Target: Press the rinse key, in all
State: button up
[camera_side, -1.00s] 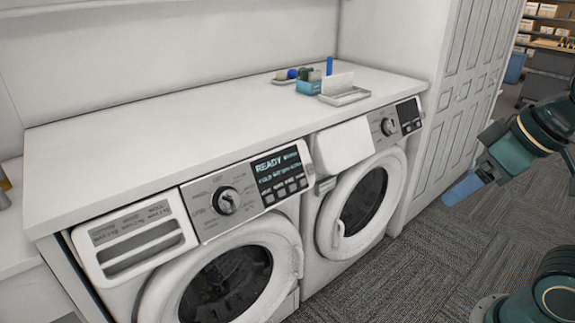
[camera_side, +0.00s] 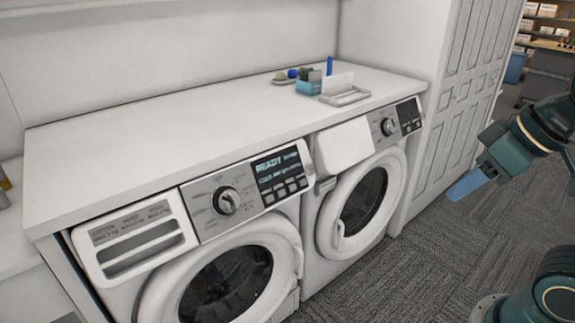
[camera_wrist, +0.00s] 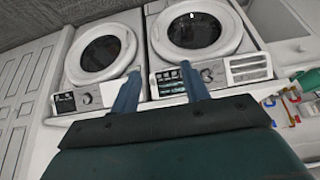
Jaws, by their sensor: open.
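The left washer's control panel (camera_side: 245,190) has a round knob (camera_side: 226,200) and a dark display (camera_side: 276,168) reading READY on top, with smaller text below. A row of small keys (camera_side: 283,188) sits under that text; their labels are too small to read, so I cannot tell which is rinse. In the wrist view the same display and keys (camera_wrist: 171,81) show between the fingers, partly hidden by one of them. My gripper (camera_wrist: 160,76) is open and empty. In the side view its blue fingers (camera_side: 467,185) hang at the right, well away from both machines.
A second machine (camera_side: 362,190) stands right of the first, with its own knob and dark display. Open carpet (camera_side: 425,260) lies before the machines.

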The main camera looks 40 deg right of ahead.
grip_shut()
dwell(1.4)
